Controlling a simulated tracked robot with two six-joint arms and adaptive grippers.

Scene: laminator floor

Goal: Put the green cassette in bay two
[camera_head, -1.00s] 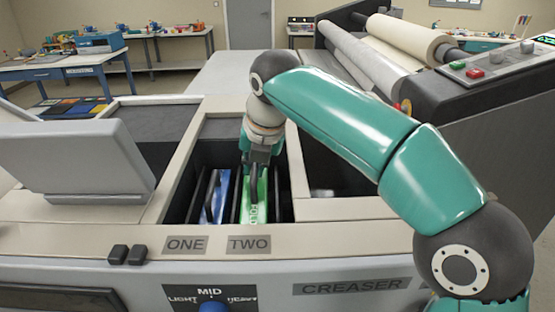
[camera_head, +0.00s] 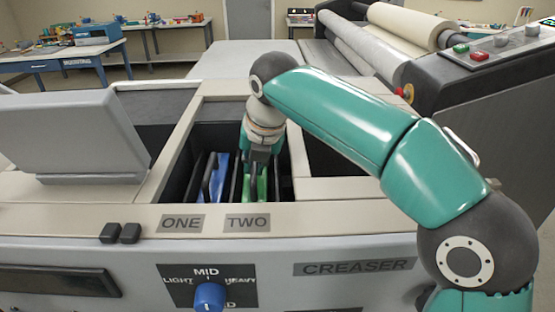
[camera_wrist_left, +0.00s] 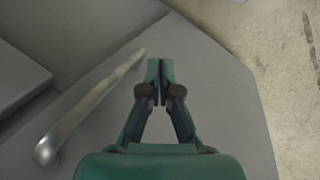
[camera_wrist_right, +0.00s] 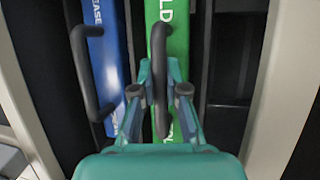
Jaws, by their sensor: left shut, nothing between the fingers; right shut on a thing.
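The green cassette (camera_head: 263,186) stands upright in the slotted well behind the TWO label (camera_head: 247,223). My right gripper (camera_head: 258,165) reaches down from above and is shut on the cassette's dark handle. In the right wrist view the fingers (camera_wrist_right: 160,80) close around that handle, with the green face (camera_wrist_right: 179,35) behind it. The cassette's lower part is hidden by the well's front rim, so I cannot tell whether it touches the bottom. My left gripper (camera_wrist_left: 160,70) is shut and empty above a grey surface, outside the head view.
A blue cassette (camera_head: 219,176) with a dark handle stands left of the green one, behind the ONE label (camera_head: 182,224). A raised grey cover (camera_head: 75,140) is at the left. A blue knob (camera_head: 209,296) is on the front panel. A silver bar (camera_wrist_left: 90,110) lies near my left gripper.

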